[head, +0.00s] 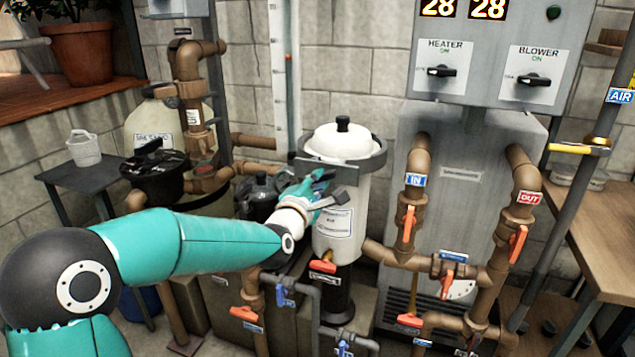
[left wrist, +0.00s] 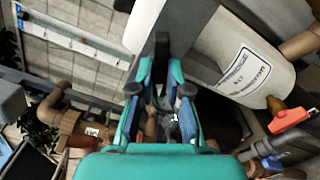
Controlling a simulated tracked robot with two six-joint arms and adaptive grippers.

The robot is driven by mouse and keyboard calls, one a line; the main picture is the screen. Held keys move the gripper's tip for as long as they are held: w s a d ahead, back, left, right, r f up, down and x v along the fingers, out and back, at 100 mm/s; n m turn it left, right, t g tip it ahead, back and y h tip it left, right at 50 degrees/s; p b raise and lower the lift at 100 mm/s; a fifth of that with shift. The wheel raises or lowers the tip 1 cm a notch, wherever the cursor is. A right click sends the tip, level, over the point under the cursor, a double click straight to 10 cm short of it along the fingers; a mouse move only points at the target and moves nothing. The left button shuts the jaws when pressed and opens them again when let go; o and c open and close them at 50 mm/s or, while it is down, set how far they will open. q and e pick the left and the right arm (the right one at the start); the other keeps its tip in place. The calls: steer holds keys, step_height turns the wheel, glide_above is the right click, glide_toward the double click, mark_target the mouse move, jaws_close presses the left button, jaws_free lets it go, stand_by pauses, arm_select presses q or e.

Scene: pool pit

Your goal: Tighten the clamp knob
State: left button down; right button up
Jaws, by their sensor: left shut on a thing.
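A white canister (head: 341,190) with a domed lid stands in the middle of the head view. A dark grey clamp band (head: 371,162) runs around its top, below the lid. My left gripper (head: 322,188) is at the canister's left front side, just under the band. In the left wrist view the teal fingers (left wrist: 160,75) point at the band beside the labelled canister wall (left wrist: 245,65). The fingers are closed on a small dark thing at their tips, at the clamp; it looks like the clamp knob, mostly hidden by the fingers. My right gripper is not in view.
Brown pipes with orange-handled valves (head: 408,222) stand close to the right of the canister. A red-handled tap (head: 322,266) sits low on its front. A grey heater cabinet (head: 455,200) is behind. A black pump (head: 155,175) stands at the left.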

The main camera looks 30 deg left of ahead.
arm_select(q)
steer(key=m, duration=0.6)
steer(key=shift+d+f+b, duration=0.1)
steer(key=shift+f+b, duration=0.15)
steer(key=shift+b, duration=0.05)
steer(key=m, duration=0.6)
steer(key=m+p, duration=0.1)
steer(key=m, duration=1.1)
steer(key=shift+f, duration=0.15)
steer(key=c, duration=1.1)
jaws_free()
steer(key=shift+o, duration=0.3)
steer(key=shift+r, duration=0.2)
steer(key=shift+r, duration=0.1)
steer(key=shift+s, duration=0.1)
